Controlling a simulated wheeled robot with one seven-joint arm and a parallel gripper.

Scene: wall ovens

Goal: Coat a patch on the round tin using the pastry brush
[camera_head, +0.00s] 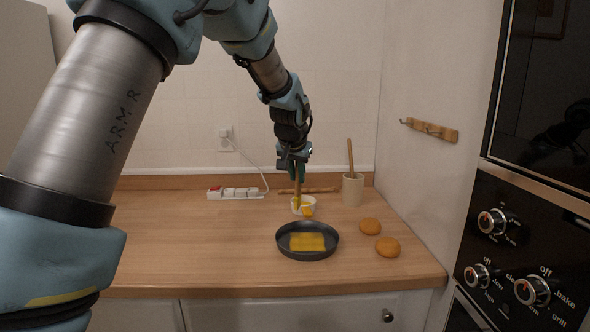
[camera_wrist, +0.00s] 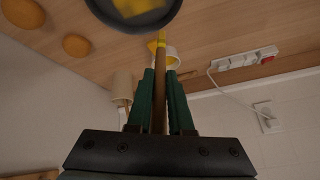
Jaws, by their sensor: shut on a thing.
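The round tin (camera_head: 284,250) is dark and shallow and sits on the wooden counter. A yellow square patch (camera_head: 307,242) covers part of its floor. Both also show at the top of the wrist view, cut by the edge. My gripper (camera_wrist: 160,78) has green fingers shut on the wooden handle of the pastry brush (camera_wrist: 159,92), which points down with a yellow tip. In the head view my gripper (camera_head: 295,165) is above a small white cup (camera_head: 307,201) with yellow on it, behind the tin. The brush tip overlaps the cup; whether it is inside I cannot tell.
Two round buns (camera_head: 370,226) (camera_head: 387,247) lie right of the tin. A beige crock (camera_head: 352,190) with a wooden stick stands behind them. A power strip (camera_head: 235,193) and a rolling pin (camera_head: 318,190) lie along the back wall. The counter left of the tin is clear.

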